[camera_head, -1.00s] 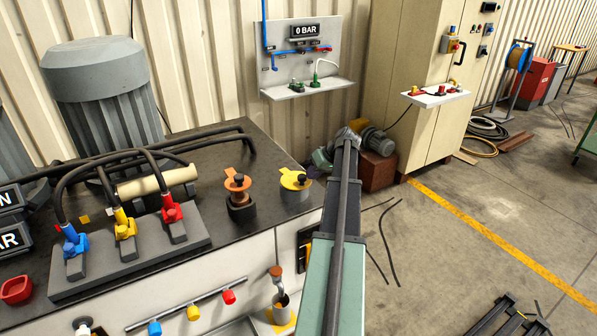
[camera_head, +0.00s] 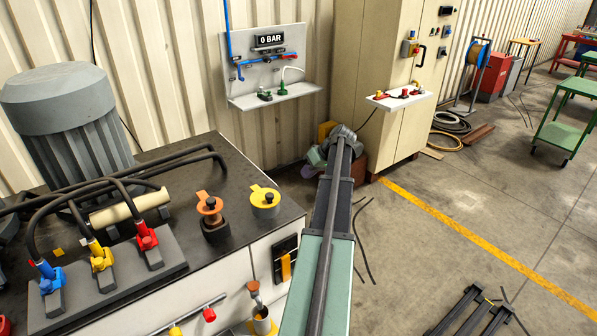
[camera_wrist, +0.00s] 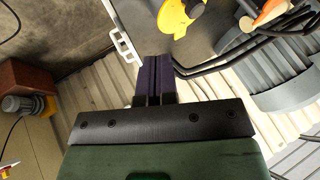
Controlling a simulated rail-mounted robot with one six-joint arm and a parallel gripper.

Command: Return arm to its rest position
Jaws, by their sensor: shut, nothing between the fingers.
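My arm (camera_head: 322,250) reaches from the bottom centre of the head view away toward the back wall, right of the machine bench (camera_head: 245,165). Its far end is near the base of the beige cabinet, and my gripper cannot be made out there. In the wrist view my gripper (camera_wrist: 153,66) shows as two dark fingers side by side, shut with nothing between them. The fingers look clear of the bench, whose light edge and white handle (camera_wrist: 122,42) show beyond the tips.
The bench carries a grey motor (camera_head: 62,110), hoses with coloured couplings, an orange cap (camera_head: 209,203) and a yellow cap (camera_head: 265,197). A wall panel (camera_head: 285,65) reads 0 BAR. A beige cabinet (camera_head: 380,110) stands behind; open floor lies right, with a green cart (camera_head: 562,130).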

